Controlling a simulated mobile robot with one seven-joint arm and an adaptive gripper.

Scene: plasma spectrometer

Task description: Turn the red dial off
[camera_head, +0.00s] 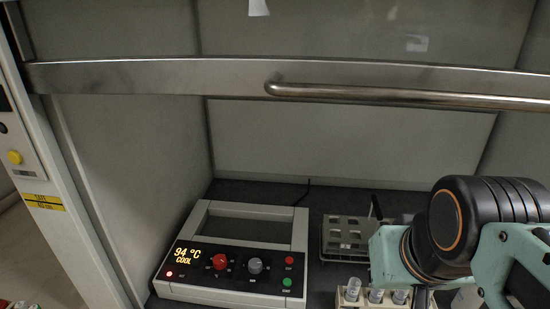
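The red dial (220,262) is a round knob on the sloped front panel of a white and dark heating device (183,289) at the lower middle-left. A lit display (187,256) left of the dial reads "94 °C" and "COOL". My arm (455,228), mint green and black, is at the lower right, well to the right of the dial. A small dark part below it at the bottom edge may belong to my gripper. No fingertips can be made out, and nothing of mine touches the dial.
A grey dial (255,265), a red button (290,260) and a green button (287,282) sit right of the red dial. A metal rack (345,236) and several capped vials (352,289) are near my arm. A sash with a steel handle (400,95) crosses above.

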